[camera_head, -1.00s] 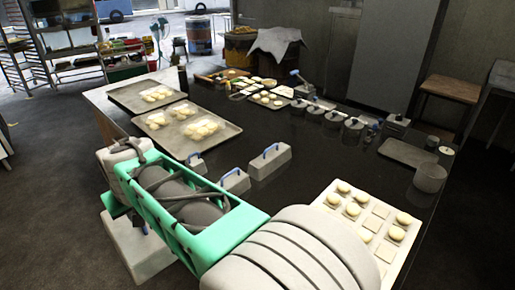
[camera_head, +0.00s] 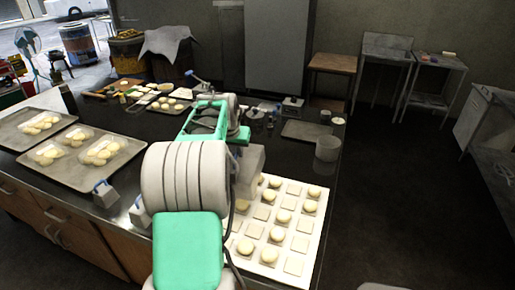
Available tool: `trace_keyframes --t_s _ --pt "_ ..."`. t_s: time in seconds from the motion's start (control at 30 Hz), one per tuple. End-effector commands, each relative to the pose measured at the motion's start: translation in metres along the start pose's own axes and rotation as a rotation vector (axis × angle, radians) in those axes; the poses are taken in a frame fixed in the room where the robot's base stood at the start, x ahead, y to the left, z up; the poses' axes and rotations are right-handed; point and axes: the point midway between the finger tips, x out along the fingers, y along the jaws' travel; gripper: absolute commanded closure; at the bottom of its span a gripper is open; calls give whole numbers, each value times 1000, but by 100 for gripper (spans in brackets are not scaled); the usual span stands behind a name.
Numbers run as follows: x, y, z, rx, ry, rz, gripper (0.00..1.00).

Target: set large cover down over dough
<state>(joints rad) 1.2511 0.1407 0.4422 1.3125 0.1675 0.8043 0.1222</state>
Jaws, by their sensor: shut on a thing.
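The large cover (camera_head: 250,172) is a grey box-like piece hanging below the end of my arm. It is above the left side of a white board (camera_head: 322,213) with round doughs and flat squares in rows. A pale round dough (camera_head: 277,234) sits on the board, near and to the right of the cover. My gripper (camera_head: 243,144) is at the top of the cover, shut on it; its fingers are mostly hidden by my arm. The doughs under and behind the cover are hidden. I cannot tell whether the cover touches the board.
A grey bowl (camera_head: 328,148) and an empty flat tray (camera_head: 305,131) are beyond the board. Open floor lies right of the counter.

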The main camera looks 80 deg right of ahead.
Motion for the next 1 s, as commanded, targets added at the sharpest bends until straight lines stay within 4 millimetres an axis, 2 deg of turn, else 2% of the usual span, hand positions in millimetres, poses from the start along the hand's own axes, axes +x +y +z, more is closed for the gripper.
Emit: trace_keyframes --t_s 0.03,0.1,0.23,0.47,1.0 --pt "4 23 -9 42 1 20 100" --pt "9 47 -16 86 2 41 100" --pt "14 70 -21 127 3 60 100" --pt "22 73 -18 131 3 63 100" --pt "60 73 0 130 3 62 100"
